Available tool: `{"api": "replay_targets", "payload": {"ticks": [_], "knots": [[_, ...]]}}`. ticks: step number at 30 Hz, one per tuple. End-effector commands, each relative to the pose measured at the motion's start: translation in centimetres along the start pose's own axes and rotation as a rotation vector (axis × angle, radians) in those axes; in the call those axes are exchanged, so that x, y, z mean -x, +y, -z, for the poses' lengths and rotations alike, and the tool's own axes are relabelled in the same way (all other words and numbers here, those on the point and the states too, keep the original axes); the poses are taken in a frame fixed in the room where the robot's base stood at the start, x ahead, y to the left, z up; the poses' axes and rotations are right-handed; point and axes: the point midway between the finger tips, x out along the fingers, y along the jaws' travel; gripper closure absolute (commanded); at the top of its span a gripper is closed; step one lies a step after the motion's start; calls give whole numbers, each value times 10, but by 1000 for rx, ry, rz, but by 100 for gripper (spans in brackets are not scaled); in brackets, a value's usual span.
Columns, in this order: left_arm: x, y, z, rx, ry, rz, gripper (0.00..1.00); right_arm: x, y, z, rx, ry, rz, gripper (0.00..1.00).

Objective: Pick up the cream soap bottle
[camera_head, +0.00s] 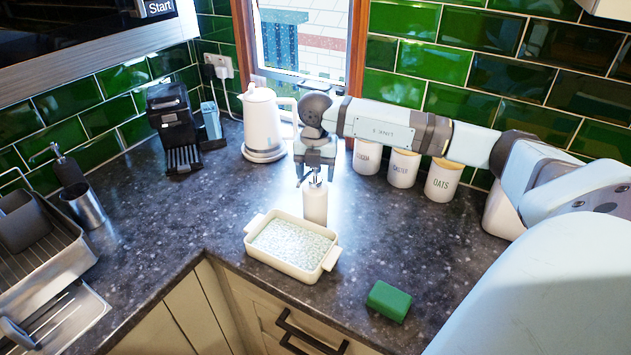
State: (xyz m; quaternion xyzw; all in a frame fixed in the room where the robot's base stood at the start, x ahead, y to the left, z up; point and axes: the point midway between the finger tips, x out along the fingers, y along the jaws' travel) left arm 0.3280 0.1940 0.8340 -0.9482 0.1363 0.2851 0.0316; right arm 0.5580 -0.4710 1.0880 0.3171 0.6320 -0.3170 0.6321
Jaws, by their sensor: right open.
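The cream soap bottle (315,204) stands upright on the dark counter, just behind a cream baking dish. It has a dark pump top. My right gripper (315,178) points down right over the bottle, with its fingers at the height of the pump. The gripper is open; whether the fingers touch the pump cannot be told at this size. My right arm reaches in from the right along the back wall. My left gripper is not in view.
The baking dish (265,265) stands directly in front of the bottle. A white kettle (263,125) is behind left. Labelled canisters (403,168) stand behind right, under my arm. A green block (389,301) lies at the front edge. A coffee machine (175,130) and dish rack (45,262) are left.

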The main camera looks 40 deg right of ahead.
Motion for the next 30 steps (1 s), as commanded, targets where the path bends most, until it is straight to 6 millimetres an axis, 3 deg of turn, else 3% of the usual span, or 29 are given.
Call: {"api": "replay_targets", "payload": {"ticks": [3, 10, 18, 19, 30], "knots": [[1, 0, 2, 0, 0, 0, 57, -9, 0, 0, 0, 1, 0, 35], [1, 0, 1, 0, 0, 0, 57, -11, 0, 0, 0, 0, -1, 35], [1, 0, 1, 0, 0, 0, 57, -10, 0, 0, 0, 0, -1, 97], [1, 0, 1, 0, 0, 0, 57, -10, 0, 0, 0, 0, -1, 100], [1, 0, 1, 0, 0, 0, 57, -9, 0, 0, 0, -1, -2, 100]]}}
